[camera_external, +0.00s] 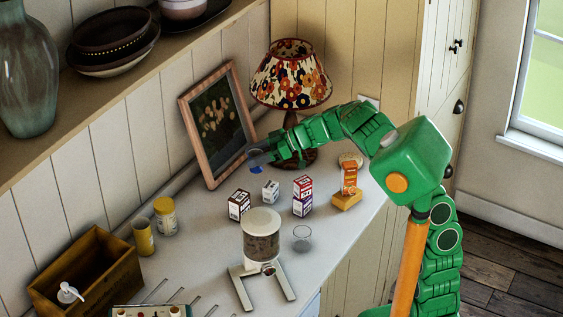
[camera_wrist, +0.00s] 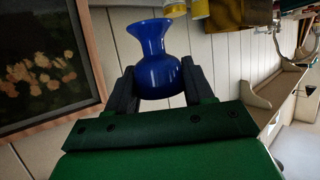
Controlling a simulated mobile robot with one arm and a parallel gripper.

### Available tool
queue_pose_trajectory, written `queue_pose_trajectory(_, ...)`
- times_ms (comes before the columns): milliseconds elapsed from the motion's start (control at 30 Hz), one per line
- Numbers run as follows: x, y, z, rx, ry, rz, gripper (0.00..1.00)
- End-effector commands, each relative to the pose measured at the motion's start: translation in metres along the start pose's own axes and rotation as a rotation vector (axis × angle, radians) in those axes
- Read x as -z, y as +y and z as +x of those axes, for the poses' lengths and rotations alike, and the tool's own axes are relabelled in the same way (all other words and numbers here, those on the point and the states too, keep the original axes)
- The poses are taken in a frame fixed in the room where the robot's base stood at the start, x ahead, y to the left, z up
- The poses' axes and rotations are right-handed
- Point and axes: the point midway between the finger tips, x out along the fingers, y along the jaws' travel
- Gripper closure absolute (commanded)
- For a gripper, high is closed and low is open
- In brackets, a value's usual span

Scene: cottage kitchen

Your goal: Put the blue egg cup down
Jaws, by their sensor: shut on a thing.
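The blue egg cup (camera_wrist: 158,62) is glossy, with a rounded body and a flared rim. In the wrist view it sits between the two dark fingers of my gripper (camera_wrist: 160,88), which is shut on it. In the external view only a small blue patch of the egg cup (camera_external: 257,169) shows at the tip of my gripper (camera_external: 263,159), in front of the picture frame's lower right corner. It appears held above the worktop (camera_external: 205,205); the exact height is hard to tell.
A framed picture (camera_external: 183,112) leans on the wall left of my gripper. A flowered lamp (camera_external: 290,78) stands behind my arm. Several small boxes (camera_external: 302,196), a dispenser (camera_external: 261,240) and a glass (camera_external: 302,237) stand nearer. Bare worktop lies left of the boxes.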

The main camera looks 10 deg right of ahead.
Motion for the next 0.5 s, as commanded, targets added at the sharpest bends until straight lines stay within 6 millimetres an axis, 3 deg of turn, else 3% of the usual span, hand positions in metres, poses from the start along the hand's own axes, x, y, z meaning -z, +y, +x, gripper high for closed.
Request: queue_pose_trajectory(500, 0.052, -0.116, 0.127, 0.235, -0.001, -0.1, 0.79)
